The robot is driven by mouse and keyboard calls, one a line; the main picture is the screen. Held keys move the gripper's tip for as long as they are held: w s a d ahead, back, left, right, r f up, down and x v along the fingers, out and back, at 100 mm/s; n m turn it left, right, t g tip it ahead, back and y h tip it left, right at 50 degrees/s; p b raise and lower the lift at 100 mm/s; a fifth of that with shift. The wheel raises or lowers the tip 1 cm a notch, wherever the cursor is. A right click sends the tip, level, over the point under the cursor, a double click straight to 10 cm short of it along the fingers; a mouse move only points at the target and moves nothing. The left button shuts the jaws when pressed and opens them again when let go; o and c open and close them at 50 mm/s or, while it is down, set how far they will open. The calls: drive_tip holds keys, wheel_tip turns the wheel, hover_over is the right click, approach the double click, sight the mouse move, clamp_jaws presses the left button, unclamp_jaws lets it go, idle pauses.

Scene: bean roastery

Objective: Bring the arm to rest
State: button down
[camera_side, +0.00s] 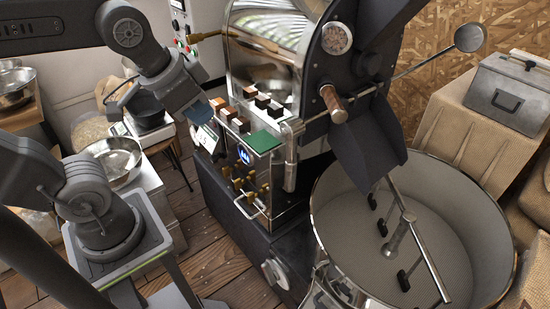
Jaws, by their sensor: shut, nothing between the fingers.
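My gripper (203,110) hangs from my bent arm at upper left, pointing down and right. Its fingers are shut with nothing between them. The tips are in front of the left side of the roasting machine (265,50), close to a small gauge or display (207,138). I cannot tell whether they touch it.
A row of brown and black blocks (255,100) and a green plate (262,141) are on the machine, right of my gripper. A large round cooling pan (480,205) fills the lower right. Steel bowls (118,160) stand at left. A grey case (510,88) sits on burlap.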

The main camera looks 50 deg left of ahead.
drive_tip(key=shift+s+a+f+n, duration=0.15)
drive_tip(key=shift+s+f+n, duration=0.6)
drive_tip(key=shift+f+n, duration=0.15)
idle(0.3)
